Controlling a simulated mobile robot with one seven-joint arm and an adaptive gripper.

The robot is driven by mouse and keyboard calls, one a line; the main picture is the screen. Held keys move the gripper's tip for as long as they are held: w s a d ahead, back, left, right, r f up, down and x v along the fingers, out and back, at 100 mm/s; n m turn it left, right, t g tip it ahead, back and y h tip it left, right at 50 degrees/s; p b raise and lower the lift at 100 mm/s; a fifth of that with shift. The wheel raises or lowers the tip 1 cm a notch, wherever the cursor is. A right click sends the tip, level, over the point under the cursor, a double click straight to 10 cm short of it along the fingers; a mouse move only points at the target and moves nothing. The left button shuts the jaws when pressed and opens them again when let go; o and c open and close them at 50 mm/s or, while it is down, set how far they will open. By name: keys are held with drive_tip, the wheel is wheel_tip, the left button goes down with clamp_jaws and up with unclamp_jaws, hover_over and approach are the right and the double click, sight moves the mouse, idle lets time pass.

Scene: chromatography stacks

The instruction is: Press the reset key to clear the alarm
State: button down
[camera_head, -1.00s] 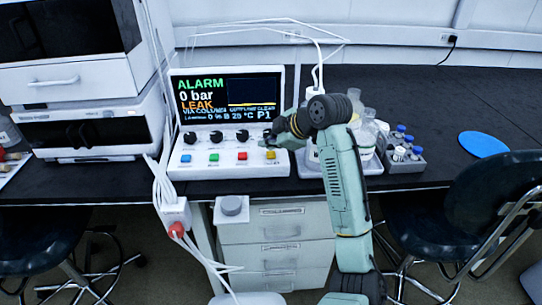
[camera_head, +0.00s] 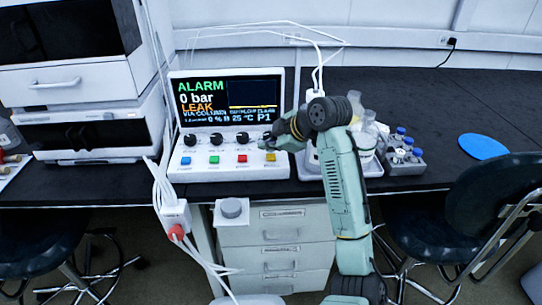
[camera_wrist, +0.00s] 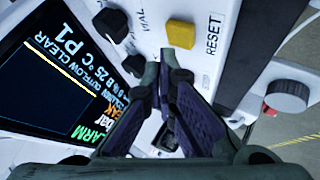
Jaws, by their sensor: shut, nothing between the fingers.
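The reset key is a yellow square button (camera_wrist: 181,34) with RESET printed beside it in the wrist view. In the head view it is the rightmost key (camera_head: 270,157) on the white panel. My gripper (camera_wrist: 167,62) is shut and empty. Its fingertips are close beside the yellow key in the wrist view; whether they touch it I cannot tell. In the head view my gripper (camera_head: 268,146) is by the panel's right end, just behind and above the key. The screen (camera_head: 228,100) shows ALARM in green, 0 bar, and LEAK in orange.
Blue (camera_head: 185,161), green (camera_head: 213,160) and red (camera_head: 242,158) keys line the panel, with black knobs behind them. Bottles (camera_head: 366,125) and a grey vial rack (camera_head: 404,160) stand to the right. White cables (camera_head: 165,190) hang at the left.

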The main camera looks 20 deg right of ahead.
sight(269, 157)
drive_tip(key=shift+f+b, duration=0.3)
drive_tip(key=shift+f, duration=0.15)
drive_tip(key=shift+f+b, duration=0.4)
drive_tip(key=shift+f, duration=0.1)
idle(1.0)
drive_tip(key=shift+r, duration=0.1)
drive_tip(key=shift+r+p, duration=0.65)
drive_tip(key=shift+r, duration=0.15)
drive_tip(key=shift+r+p, duration=1.8)
drive_tip(key=shift+r, duration=0.8)
drive_tip(key=shift+f, duration=0.1)
